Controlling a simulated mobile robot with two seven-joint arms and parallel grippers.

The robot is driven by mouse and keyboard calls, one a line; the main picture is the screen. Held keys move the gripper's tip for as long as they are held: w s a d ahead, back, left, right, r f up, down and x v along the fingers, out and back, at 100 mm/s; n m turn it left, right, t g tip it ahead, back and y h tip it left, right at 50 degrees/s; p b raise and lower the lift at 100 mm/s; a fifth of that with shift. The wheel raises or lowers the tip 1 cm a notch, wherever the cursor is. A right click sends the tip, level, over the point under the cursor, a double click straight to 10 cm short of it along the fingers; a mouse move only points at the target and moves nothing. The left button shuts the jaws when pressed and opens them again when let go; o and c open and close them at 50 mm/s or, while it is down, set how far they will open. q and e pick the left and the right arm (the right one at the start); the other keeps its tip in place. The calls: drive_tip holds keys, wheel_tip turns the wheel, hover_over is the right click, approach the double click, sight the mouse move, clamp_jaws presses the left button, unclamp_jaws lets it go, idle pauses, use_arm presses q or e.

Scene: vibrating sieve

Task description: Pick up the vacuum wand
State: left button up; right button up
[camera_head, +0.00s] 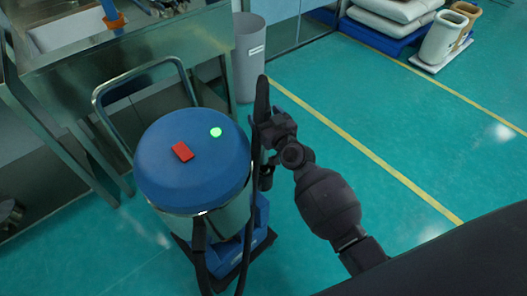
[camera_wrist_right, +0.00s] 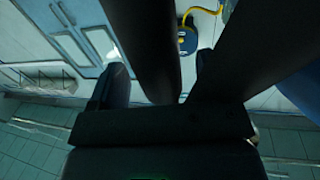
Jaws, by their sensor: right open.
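The vacuum wand (camera_head: 262,97) is a long black piece standing upright at the right side of the blue-topped vacuum cleaner (camera_head: 190,160). My right gripper (camera_head: 271,130) is at the wand, on the side away from the vacuum cleaner. In the right wrist view, the jaws of my right gripper (camera_wrist_right: 160,85) are open, with the dark wand (camera_wrist_right: 148,45) running between the two fingers. I cannot tell whether a finger touches it. A second dark tube (camera_wrist_right: 250,45), likely the hose, crosses at the right. My left gripper is not in view.
The vacuum cleaner has a red switch (camera_head: 182,152), a green light (camera_head: 216,132) and a metal push handle (camera_head: 140,72). A steel sink bench (camera_head: 150,50) and a grey bin (camera_head: 248,60) stand behind it. The green floor (camera_head: 400,120) at right is clear.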

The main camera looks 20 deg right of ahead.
drive_tip(key=shift+w+a+f, duration=0.1)
drive_tip(key=shift+w+f, duration=0.1)
drive_tip(key=shift+w, duration=0.85)
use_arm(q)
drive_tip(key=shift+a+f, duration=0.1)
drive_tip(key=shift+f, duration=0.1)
use_arm(e)
drive_tip(key=shift+w+r, duration=0.1)
drive_tip(key=shift+w, duration=0.25)
